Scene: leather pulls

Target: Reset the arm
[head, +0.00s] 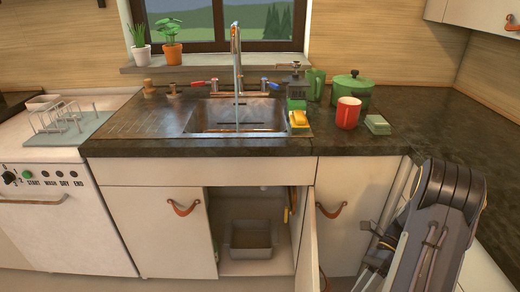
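My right arm comes in at the lower right, in front of the counter. Its gripper (368,268) is low near the bottom edge, to the right of the open cabinet door (307,240) and in front of the right-hand cupboard front. It is small and partly cut off, so I cannot tell whether its fingers are open or shut, and I see nothing clearly held. My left arm and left gripper are out of view.
The door under the sink (258,117) stands open toward me, showing a grey bin (251,239). Leather pulls hang on the left door (183,208) and right front (331,211). A red mug (347,113) and green pot (352,90) stand on the counter. A dishwasher (65,210) is left.

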